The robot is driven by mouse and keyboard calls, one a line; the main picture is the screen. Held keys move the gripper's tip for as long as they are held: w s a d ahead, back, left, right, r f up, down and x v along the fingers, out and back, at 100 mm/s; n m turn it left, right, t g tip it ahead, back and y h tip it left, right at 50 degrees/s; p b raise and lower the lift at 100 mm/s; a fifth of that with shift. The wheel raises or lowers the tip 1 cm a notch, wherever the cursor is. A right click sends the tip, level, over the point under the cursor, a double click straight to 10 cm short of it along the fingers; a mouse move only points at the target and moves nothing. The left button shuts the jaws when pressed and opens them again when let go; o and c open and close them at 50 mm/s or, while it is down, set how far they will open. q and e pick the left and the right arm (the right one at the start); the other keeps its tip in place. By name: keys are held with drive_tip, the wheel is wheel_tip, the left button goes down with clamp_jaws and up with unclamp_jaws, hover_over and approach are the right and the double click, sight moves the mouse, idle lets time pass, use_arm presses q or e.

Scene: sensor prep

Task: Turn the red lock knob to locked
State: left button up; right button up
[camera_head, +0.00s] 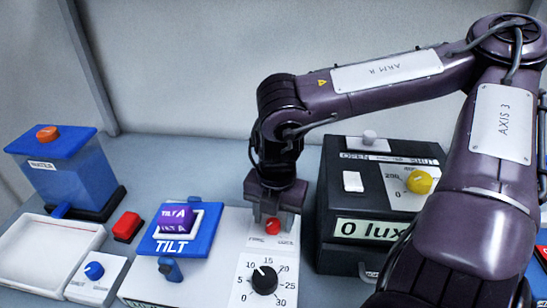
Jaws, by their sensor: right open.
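The red lock knob (272,226) is a small round knob on a white panel (236,254), with a lettered label just below it. My right gripper (274,215) points down directly over the knob, its fingers on either side of it. The gripper is open; whether a finger touches the knob cannot be told. The label is too small to read, so the knob's setting is unclear. My left gripper is not in view.
A black dial (264,280) sits just in front of the knob. A blue tilt stand (178,242) with a purple block (175,219) is to the left. A black lux box (343,210) with a yellow knob (419,182) stands close on the right. A white tray (35,284) is far left.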

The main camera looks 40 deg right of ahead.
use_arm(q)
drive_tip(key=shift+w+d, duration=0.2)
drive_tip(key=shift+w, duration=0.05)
use_arm(e)
drive_tip(key=shift+f, duration=0.1)
drive_tip(key=c, duration=1)
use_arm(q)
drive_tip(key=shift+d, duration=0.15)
